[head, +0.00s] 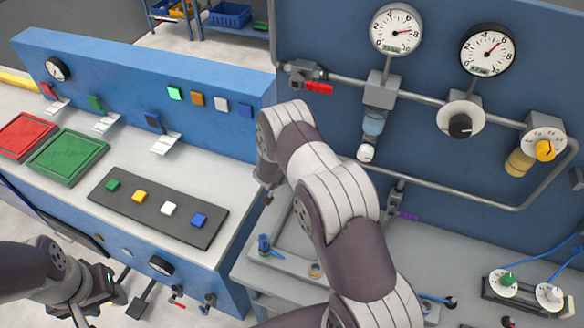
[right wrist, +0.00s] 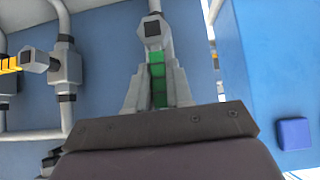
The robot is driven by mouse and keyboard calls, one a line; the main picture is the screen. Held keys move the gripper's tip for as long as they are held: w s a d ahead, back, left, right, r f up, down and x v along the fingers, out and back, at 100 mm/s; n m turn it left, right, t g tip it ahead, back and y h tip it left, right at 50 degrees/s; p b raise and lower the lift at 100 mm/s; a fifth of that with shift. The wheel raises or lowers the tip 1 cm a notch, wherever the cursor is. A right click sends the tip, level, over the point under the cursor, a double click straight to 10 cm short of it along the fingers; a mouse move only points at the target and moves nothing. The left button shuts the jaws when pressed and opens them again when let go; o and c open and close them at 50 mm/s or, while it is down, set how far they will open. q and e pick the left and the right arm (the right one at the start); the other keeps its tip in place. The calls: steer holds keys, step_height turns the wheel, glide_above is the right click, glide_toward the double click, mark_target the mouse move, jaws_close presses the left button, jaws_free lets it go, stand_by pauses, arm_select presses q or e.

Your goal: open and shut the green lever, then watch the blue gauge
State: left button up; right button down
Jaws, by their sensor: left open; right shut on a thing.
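The green lever (right wrist: 158,84) is in the right wrist view, on a grey valve fitting (right wrist: 153,30) in front of a blue panel. My right gripper (right wrist: 158,92) has its two fingers closed on either side of the lever. In the head view my right arm hides the green lever. My left gripper (head: 97,303) is open and empty at the lower left, beside the blue console's front.
Grey pipes (head: 450,188) run along the wall panel, with a red-handled valve (head: 318,88), a purple-handled one (head: 408,216) and a yellow knob (head: 545,150). The console holds a button strip (head: 150,223), a red tray (head: 25,135) and a green tray (head: 67,157).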

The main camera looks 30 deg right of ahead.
steer(key=c, duration=1.1)
jaws_free()
steer(key=shift+w, duration=0.1)
steer(key=shift+a, duration=0.1)
steer(key=shift+s+a+r, duration=0.2)
steer(key=shift+r, duration=0.1)
steer(key=b+v, duration=0.2)
steer(key=v, duration=0.9)
steer(key=shift+s+a+r, duration=0.2)
steer(key=shift+r, duration=0.1)
